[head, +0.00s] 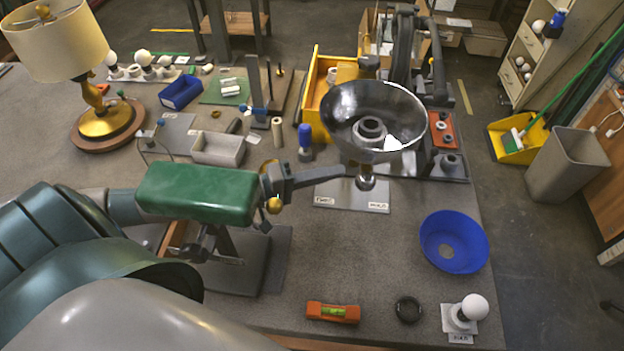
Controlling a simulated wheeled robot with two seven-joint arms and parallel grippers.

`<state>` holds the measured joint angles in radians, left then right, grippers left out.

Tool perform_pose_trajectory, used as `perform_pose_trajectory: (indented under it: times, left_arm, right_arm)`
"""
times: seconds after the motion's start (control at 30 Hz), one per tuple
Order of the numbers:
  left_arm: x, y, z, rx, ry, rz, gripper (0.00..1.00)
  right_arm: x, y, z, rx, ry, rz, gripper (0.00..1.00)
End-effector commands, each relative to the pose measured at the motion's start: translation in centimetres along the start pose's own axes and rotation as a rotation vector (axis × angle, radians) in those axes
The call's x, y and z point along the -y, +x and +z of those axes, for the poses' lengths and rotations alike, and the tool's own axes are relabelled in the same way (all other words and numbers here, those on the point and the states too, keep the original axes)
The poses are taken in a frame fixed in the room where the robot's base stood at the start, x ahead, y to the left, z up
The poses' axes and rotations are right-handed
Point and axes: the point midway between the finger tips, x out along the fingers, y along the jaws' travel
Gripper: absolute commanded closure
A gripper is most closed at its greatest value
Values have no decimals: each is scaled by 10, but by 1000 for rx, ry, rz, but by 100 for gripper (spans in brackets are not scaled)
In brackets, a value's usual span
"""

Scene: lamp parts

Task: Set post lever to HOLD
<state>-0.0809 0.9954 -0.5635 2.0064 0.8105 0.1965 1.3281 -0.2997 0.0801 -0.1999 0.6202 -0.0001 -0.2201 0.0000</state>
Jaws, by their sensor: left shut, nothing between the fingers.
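A pale base plate (338,196) stands mid-table with two small labels; the right one seems to read HOLD. A round metal knob (366,183), apparently the post lever's end, shows above the plate between the labels, nearer the right one. A dark metal bowl-shaped shade (350,103) sits above and hides most of the post. My left gripper (342,173) reaches in from the left, its dark fingers shut and empty. Its tip is beside the knob, under the shade's lower left; I cannot tell whether they touch. My right gripper is not in view.
A blue bowl (470,254) lies right of the plate. An orange level (333,312), a black ring (408,309) and a bulb (474,306) are along the front. A grey tray (218,150), a blue cylinder (305,140) and a yellow bin (314,115) stand behind.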

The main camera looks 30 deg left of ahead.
Motion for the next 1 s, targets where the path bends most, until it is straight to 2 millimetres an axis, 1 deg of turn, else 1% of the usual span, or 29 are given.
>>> perform_pose_trajectory:
  times: [0.03, 0.1, 0.2, 0.33, 0.5, 1.0]
  left_arm:
    - [4, -9, 1, 1, 1, -4, 100]
    - [3, -18, 0, 1, 1, -4, 100]
    - [3, -29, 0, 0, 0, -3, 100]
    - [2, -39, 0, -1, 1, -2, 100]
    - [1, -45, -1, -1, 2, -1, 100]
    - [0, -45, -1, -2, 1, 0, 100]
  right_arm:
    - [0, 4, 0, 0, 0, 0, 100]
    - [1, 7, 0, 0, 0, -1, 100]
    - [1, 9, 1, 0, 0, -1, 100]
    - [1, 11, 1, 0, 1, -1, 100]
    - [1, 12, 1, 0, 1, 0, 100]
    - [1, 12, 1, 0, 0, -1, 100]
